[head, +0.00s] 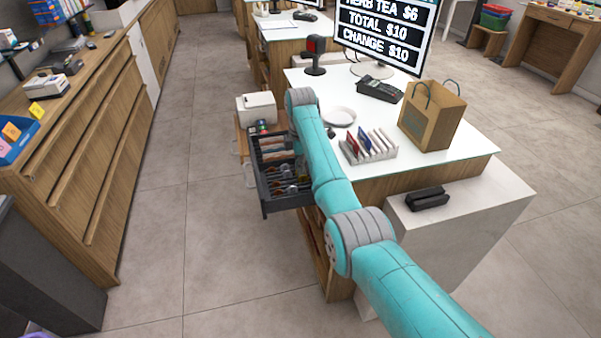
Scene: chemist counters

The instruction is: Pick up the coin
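An open dark cash drawer (266,197) sticks out from the left side of the white-topped counter. It has compartments. Small round coin-like things (291,189), some silvery and some brownish, lie in its front compartments, too small to tell apart. My teal arm reaches from the lower right over the counter's left edge, its far bend beside the drawer, and covers the drawer's right part. My gripper is hidden behind the arm, so I cannot see whether it holds anything.
A white dish (339,116), a card rack (368,147), a card terminal (380,90) and a paper bag (431,117) stand on the counter. A white printer (257,108) is behind the drawer. Floor left is clear.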

